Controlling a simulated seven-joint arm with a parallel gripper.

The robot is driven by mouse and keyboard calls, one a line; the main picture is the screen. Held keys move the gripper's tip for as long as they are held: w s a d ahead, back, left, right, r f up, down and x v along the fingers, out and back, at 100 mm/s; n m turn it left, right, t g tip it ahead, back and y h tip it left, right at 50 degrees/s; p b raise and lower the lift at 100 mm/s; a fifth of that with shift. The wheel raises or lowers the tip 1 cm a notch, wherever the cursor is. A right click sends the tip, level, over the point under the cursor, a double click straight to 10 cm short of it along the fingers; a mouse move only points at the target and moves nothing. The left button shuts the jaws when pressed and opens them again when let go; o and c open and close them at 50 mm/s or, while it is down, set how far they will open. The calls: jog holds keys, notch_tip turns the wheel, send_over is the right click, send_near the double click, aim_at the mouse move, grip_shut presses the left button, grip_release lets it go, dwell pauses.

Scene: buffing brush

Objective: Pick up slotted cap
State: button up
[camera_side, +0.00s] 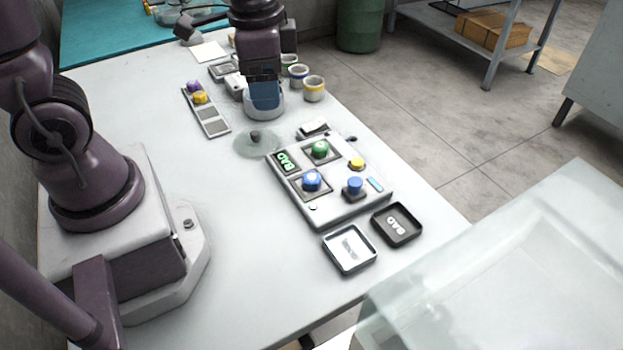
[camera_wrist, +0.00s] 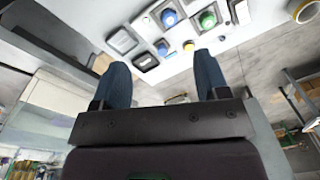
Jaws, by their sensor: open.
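Several coloured caps are in view, but a slot cannot be made out on any of them. A green cap (camera_side: 320,149), a blue cap (camera_side: 311,181), a small yellow cap (camera_side: 357,163) and a second blue piece (camera_side: 355,186) sit on the grey board (camera_side: 335,212). The wrist view also shows the green cap (camera_wrist: 207,19) and blue cap (camera_wrist: 169,17). A purple cap (camera_side: 194,87) and a yellow cap (camera_side: 200,97) lie in a narrow rack (camera_side: 221,127). My gripper (camera_side: 264,112) is above the table behind the board, its blue fingers apart and empty in the wrist view (camera_wrist: 160,62).
Several cups, including a yellow-banded cup (camera_side: 314,89), stand right of my gripper. A translucent disc (camera_side: 257,143) lies left of the board.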

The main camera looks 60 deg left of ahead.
jog(key=w+f+m+g, duration=0.2)
jog(key=w+f+m, duration=0.3)
jog(key=f+m, duration=0.35)
jog(key=m+t, duration=0.1)
jog(key=m, duration=0.7)
send_over(312, 177)
jog(key=f, duration=0.8)
jog(key=shift+w+d+f, duration=0.15)
jog(key=shift+w+d, duration=0.05)
jog(key=shift+d, duration=0.05)
jog(key=shift+s+a+f, duration=0.1)
jog(key=shift+a+f, duration=0.05)
jog(key=shift+f, duration=1.2)
jog(key=shift+s+a+f, duration=0.1)
jog(key=shift+a+f, duration=0.05)
jog(key=shift+f, duration=1.2)
jog(key=shift+c, duration=0.5)
jog(key=c, duration=0.9)
